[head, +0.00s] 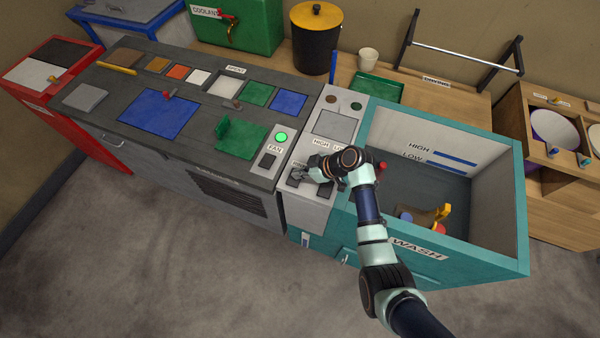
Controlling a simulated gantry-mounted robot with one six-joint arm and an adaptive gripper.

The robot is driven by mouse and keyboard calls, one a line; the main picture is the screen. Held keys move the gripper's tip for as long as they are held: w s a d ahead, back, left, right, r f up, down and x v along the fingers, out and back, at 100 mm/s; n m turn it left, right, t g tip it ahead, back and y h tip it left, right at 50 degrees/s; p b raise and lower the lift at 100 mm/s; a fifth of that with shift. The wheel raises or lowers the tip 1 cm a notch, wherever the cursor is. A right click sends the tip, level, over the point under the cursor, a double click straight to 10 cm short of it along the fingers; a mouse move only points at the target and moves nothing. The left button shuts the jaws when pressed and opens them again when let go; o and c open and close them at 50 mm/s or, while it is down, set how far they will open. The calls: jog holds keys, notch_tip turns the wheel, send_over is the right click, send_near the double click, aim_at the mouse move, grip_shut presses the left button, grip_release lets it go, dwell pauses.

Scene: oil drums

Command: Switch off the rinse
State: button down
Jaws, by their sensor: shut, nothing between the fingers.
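A light grey control panel (310,217) stands between the dark workbench and the teal wash tank (480,258). Dark switches sit near its front; one dark switch (325,190) shows to the right of my gripper. A label by the switches is partly covered and I cannot read it fully. My gripper (296,178) is shut and empty, low over these switches. I cannot tell whether it touches one. It hides part of the switch under it, so that switch's position is unclear. A dark red lamp (331,99) and a dark green lamp (356,106) at the panel's back look unlit.
A FAN switch (268,161) with a lit green lamp (281,137) is just left of the panel. The tank's front wall and a red knob (382,167) lie close to my arm. Coloured plates lie on the workbench (190,130). The floor in front is clear.

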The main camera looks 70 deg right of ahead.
aim_at(299, 180)
notch_tip(299, 180, up, 3)
jog(key=shift+a+r+p, duration=0.15)
jog(key=shift+r+p, duration=0.05)
jog(key=shift+p, duration=0.75)
jog(key=a+p+v, duration=0.1)
jog(key=v, duration=0.8)
jog(key=shift+s+a, duration=0.2)
jog(key=shift+s, duration=0.1)
jog(key=shift+f, duration=0.1)
